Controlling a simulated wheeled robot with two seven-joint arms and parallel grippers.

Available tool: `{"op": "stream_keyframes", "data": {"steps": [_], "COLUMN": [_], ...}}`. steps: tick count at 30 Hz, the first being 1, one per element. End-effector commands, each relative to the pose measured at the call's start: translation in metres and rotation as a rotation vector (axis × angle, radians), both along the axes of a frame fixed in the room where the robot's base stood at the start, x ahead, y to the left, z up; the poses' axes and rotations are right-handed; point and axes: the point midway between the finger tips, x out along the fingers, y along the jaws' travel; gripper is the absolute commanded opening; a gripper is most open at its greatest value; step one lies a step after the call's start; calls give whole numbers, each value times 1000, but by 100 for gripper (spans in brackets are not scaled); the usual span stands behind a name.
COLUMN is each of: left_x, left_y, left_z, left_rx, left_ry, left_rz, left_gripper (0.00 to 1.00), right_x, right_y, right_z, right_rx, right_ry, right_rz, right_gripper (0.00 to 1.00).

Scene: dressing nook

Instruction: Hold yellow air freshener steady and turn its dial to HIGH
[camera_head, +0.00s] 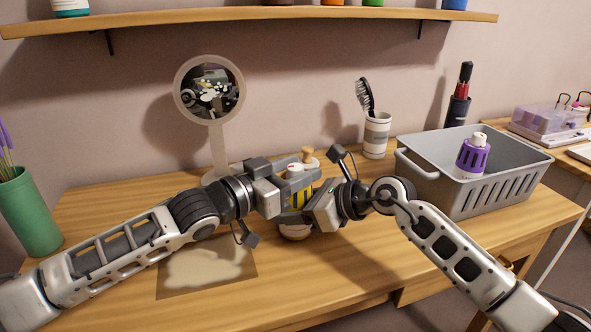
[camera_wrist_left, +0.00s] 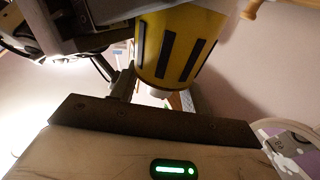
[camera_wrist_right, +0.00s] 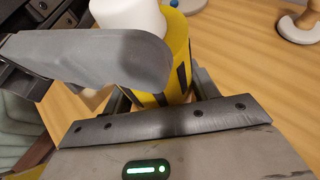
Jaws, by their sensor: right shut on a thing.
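The yellow air freshener (camera_head: 297,196) has dark slots and a pale top with a small red mark (camera_head: 293,168). It stands between my two grippers over the wooden table. Its yellow body also shows in the left wrist view (camera_wrist_left: 178,48) and the right wrist view (camera_wrist_right: 178,55). My right gripper (camera_head: 318,207) is shut on it from the right. My left gripper (camera_head: 272,190) is close against its left side, near the top; its fingertips are partly hidden, so its opening cannot be told. The dial's setting is not readable.
A round mirror (camera_head: 218,140) stands behind my left gripper. A striped cup (camera_head: 376,136) with a brush and a grey basket (camera_head: 473,196) holding a purple bottle (camera_head: 473,157) stand right. A green vase (camera_head: 30,212) is at left. A flat mat (camera_head: 172,288) lies in front.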

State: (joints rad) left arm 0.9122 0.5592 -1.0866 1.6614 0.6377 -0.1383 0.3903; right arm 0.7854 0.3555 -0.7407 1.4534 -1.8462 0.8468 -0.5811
Motion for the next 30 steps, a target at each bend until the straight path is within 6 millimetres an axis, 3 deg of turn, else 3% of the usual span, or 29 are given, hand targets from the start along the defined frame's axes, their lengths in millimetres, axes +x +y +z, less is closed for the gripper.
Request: {"op": "stream_keyframes", "data": {"steps": [1, 3, 4, 17, 30], "left_x": [0, 0, 0, -2, -1], "left_y": [0, 0, 0, -4, -4], "left_z": [0, 0, 0, 1, 2], "left_rx": [0, 0, 0, 3, -5], "left_ry": [0, 0, 0, -7, -11], "left_rz": [0, 0, 0, -35, -220], "left_gripper": [31, 12, 8, 7, 7], "right_x": [0, 0, 0, 0, -1], "right_y": [0, 0, 0, 0, 2], "right_z": [0, 0, 0, 0, 0], "right_rx": [-1, -1, -1, 0, 2], "right_ry": [0, 0, 0, 0, 2], "right_rz": [-1, -1, -1, -1, 2], "right_gripper": [32, 32, 32, 32, 32]}}
